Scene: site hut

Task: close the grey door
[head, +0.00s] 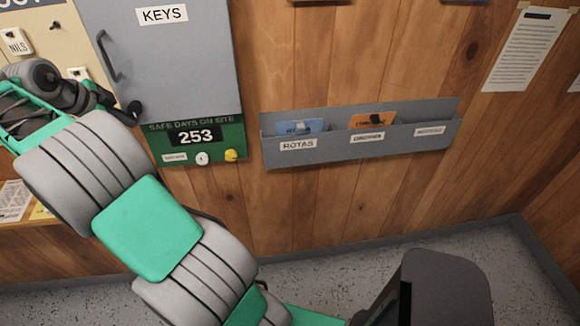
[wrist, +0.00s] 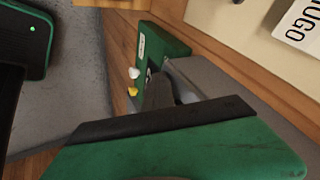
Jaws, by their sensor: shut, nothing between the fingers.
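The grey door (head: 170,70) carries a KEYS label and a dark bar handle (head: 108,55) near its left edge. It fronts a wall cabinet at the upper left of the head view. It looks shut or nearly so; I cannot tell whether a gap is left. My gripper (head: 134,108) is shut and empty at the door's lower left corner, in front of or against its edge; contact is unclear. In the wrist view, the dark fingertips (wrist: 160,92) are beside a grey surface (wrist: 210,85), probably the door or cabinet. The handle is not visible there.
A green safe-days board (head: 195,143) with a white knob and a yellow knob is just below the door. A grey rack (head: 360,135) hangs to the right. Tags hang on a cream board (head: 35,50) at the left. Bare wooden wall lies between cabinet and rack.

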